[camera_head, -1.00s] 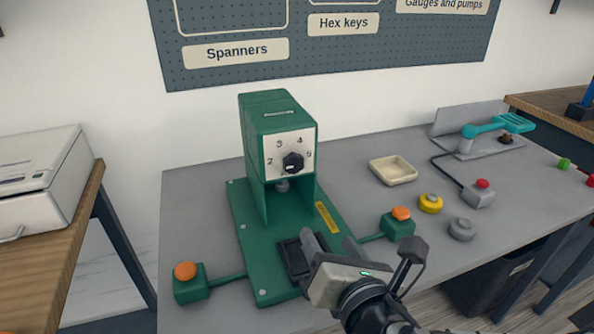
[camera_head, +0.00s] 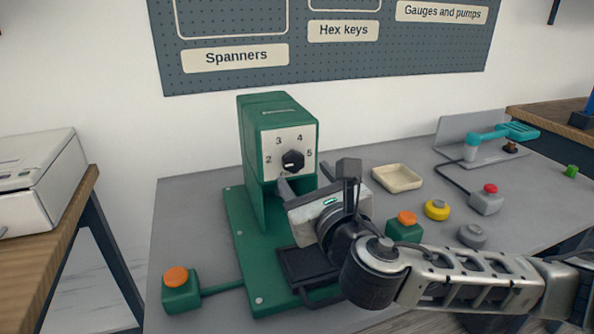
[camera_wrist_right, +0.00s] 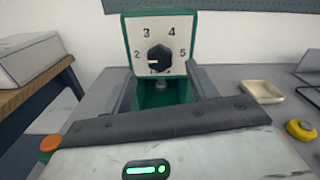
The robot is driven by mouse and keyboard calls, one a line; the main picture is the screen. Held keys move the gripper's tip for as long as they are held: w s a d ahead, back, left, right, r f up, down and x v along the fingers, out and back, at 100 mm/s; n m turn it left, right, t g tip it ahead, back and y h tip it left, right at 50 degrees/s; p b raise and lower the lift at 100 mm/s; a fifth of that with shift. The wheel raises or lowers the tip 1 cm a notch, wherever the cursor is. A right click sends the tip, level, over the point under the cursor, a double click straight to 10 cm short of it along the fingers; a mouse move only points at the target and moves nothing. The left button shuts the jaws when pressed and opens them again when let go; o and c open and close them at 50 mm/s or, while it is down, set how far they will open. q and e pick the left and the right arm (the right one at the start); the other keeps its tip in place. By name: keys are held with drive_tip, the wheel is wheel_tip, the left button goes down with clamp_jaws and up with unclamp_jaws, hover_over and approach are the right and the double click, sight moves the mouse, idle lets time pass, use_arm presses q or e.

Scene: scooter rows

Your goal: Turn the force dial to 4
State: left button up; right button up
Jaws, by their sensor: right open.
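The green press (camera_head: 262,130) stands on the grey bench and carries a white dial plate (camera_head: 272,142) numbered 2 to 5. Its black force dial (camera_head: 293,161) also shows in the right wrist view (camera_wrist_right: 159,58). A pale mark shows on the knob's lower left side there, away from the 4; its exact reading is unclear. My right gripper (camera_head: 306,180) is just in front of and slightly below the dial. Its two fingers are apart in the right wrist view (camera_wrist_right: 160,82), with the dial beyond their tips and nothing between them. My left gripper is out of sight.
Orange buttons on green boxes stand left (camera_head: 177,277) and right (camera_head: 407,219) of the press. A cream tray (camera_head: 397,178), a yellow button (camera_head: 437,210) and a grey button (camera_head: 472,236) lie to the right. A white machine (camera_head: 40,185) stands on the left table.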

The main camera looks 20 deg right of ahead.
sight(295, 163)
drive_tip(key=w, duration=0.5)
drive_tip(key=shift+a, duration=0.1)
drive_tip(key=c, duration=1)
